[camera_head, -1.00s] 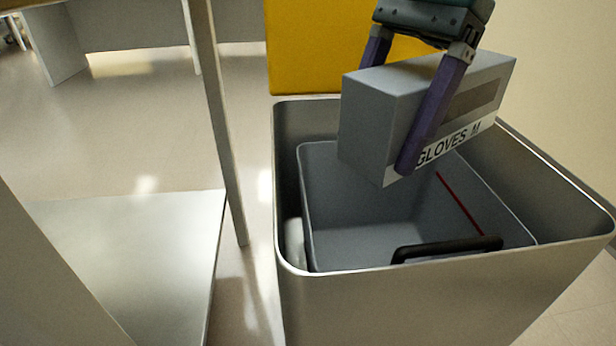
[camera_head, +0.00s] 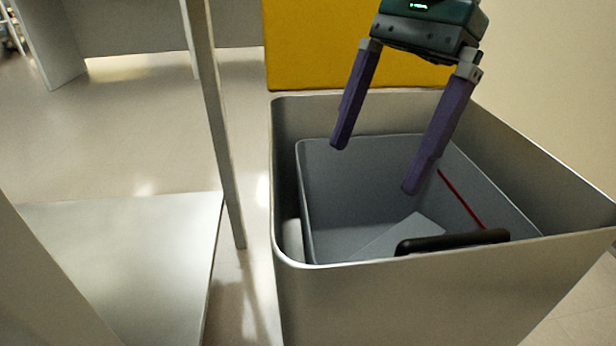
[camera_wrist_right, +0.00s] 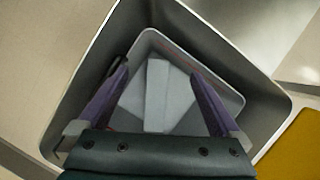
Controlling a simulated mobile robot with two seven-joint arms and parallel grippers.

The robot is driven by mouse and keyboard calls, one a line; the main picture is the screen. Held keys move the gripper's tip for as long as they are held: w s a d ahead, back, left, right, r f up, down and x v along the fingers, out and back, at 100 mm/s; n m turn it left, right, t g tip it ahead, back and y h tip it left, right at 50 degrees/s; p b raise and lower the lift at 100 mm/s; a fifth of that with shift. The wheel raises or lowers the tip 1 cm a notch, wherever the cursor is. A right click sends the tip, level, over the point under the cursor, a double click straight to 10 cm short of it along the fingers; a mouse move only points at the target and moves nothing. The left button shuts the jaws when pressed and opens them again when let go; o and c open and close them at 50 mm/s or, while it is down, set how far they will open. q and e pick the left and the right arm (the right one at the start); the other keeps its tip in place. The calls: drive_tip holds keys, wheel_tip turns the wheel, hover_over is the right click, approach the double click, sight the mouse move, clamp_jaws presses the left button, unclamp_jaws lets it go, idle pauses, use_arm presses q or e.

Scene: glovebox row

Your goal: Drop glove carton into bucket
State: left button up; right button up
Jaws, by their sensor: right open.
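My right gripper (camera_head: 376,168) is open and empty above the grey bucket (camera_head: 325,170), its two purple fingers spread and pointing down. The bucket has a black handle and a red line on its inside wall. The glove carton (camera_head: 405,236) lies low inside the bucket; in the head view only a light grey face shows, partly hidden behind the near rim and handle. In the right wrist view the carton (camera_wrist_right: 157,95) shows between the open fingers, below them and apart from them. My left gripper is not in view.
The bucket sits inside a larger metal bin (camera_head: 400,300) with tall walls and a rounded rim. A yellow panel (camera_head: 320,45) stands behind it. A thin post (camera_head: 215,120) and a low pale shelf (camera_head: 130,250) are at the left. Open floor shows beyond.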

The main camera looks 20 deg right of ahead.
drive_tip(key=p+v, duration=0.4)
drive_tip(key=v, duration=0.6)
